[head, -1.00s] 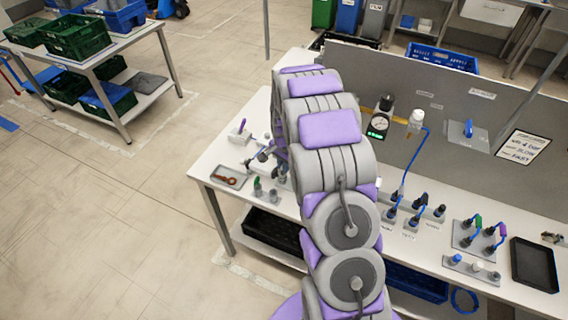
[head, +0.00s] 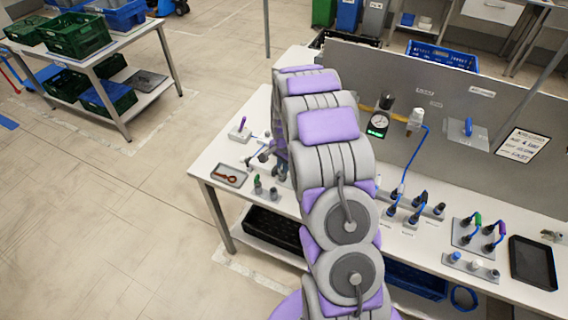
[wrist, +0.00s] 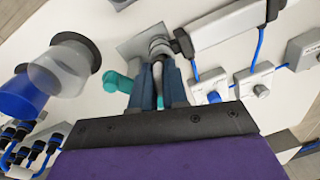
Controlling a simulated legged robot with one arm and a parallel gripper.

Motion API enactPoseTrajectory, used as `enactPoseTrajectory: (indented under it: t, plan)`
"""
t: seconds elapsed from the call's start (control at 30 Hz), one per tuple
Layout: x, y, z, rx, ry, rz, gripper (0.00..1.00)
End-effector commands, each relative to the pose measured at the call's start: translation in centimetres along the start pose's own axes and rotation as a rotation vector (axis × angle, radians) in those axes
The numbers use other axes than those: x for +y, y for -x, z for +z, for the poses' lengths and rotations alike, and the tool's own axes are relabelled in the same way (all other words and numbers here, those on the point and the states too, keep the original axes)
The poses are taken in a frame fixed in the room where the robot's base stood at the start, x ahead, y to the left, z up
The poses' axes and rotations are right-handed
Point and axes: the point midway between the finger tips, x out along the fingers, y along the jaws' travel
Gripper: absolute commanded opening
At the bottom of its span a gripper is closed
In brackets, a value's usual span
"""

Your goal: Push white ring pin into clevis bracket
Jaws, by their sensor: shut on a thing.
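My gripper (wrist: 158,84) is in the wrist view, with its two dark fingers close together. A narrow pale grey piece, which I take for the white ring pin (wrist: 158,72), shows between them; its ring and most of its length are hidden by the fingers. The fingertips are right at a square grey plate (wrist: 132,44) with a rounded metal fitting (wrist: 160,46), which looks like the clevis bracket. I cannot tell whether the pin is in its holes.
A teal part (wrist: 116,82) is close to the left finger. Clear and blue cups (wrist: 58,70) stand further left. In the head view, a small tray (head: 230,176) sits at the bench's left end.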

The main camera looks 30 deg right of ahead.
Motion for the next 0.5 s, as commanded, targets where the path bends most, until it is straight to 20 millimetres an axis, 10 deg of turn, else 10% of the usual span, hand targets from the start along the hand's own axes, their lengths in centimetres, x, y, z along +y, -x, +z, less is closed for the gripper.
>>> enactPoseTrajectory:
  t: [0.37,0.4,0.5]
  plan:
    - [0.33,-0.52,0.26,-0.01,0.0,0.012,0.0]
    - [0.34,-0.53,0.27,-0.01,0.0,0.012,0.18]
    - [0.32,-0.49,0.25,-0.009,0.0,0.011,0.27]
